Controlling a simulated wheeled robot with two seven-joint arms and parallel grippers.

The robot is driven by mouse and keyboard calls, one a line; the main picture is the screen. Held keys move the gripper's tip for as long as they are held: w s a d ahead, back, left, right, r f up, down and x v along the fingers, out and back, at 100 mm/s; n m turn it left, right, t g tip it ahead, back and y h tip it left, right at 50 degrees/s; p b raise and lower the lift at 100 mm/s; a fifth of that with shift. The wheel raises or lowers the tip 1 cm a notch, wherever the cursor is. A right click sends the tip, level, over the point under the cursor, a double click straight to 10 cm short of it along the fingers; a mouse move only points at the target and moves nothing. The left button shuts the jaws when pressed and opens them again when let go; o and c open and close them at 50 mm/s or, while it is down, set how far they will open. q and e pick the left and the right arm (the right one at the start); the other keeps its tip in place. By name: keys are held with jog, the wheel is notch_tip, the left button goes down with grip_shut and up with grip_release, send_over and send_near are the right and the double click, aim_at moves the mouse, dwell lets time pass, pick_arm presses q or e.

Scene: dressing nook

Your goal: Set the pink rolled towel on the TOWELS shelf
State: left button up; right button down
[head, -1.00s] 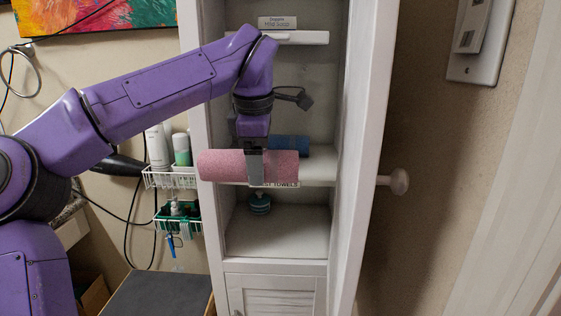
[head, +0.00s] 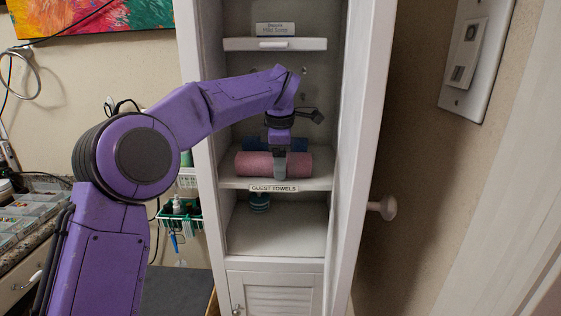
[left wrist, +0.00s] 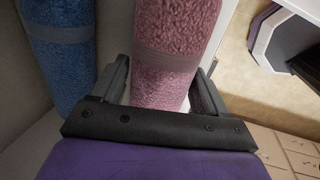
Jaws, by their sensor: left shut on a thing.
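The pink rolled towel (head: 255,164) lies level across the middle shelf (head: 322,181) of the white cabinet, whose label (head: 273,188) reads GUEST TOWELS. My left gripper (head: 280,163) is shut on the towel near its middle. In the left wrist view the pink towel (left wrist: 172,60) sits between the two fingers (left wrist: 160,88). Whether the towel's underside touches the shelf I cannot tell. A blue rolled towel (left wrist: 62,50) lies behind it, and it also shows in the head view (head: 256,145), partly hidden. My right gripper is not in view.
The cabinet's side walls (head: 208,130) flank the shelf closely. A round knob (head: 383,207) sticks out at the right.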

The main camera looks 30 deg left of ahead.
pick_arm(q)
jog(key=o, duration=1.2)
jog(key=p+v, duration=0.3)
jog(key=v, duration=0.9)
jog(key=shift+p, duration=0.35)
jog(key=shift+r, duration=0.15)
